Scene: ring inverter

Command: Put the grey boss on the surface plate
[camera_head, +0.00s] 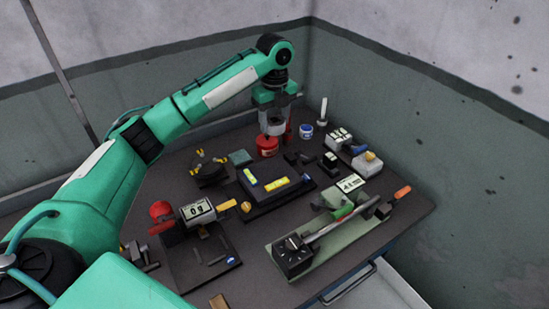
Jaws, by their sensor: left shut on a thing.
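My left gripper (272,126) is at the back of the bench, pointing down. It is shut on a small grey piece that looks like the grey boss (272,129), held above or just behind a red tin (267,148). The fingers cover part of the piece. A low dark slab (262,213) in the middle of the bench looks like the surface plate; yellow-marked bars (275,184) lie on it. The gripper is behind the slab and apart from it. My right gripper is not in view.
A blue-and-white tin (306,131) and a white bottle (322,112) stand at the back right. A long shaft fixture on a green base (330,238) fills the front right. A dark fixture with a labelled cylinder (198,212) stands at the front left. Dark tools (208,170) lie left of the slab.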

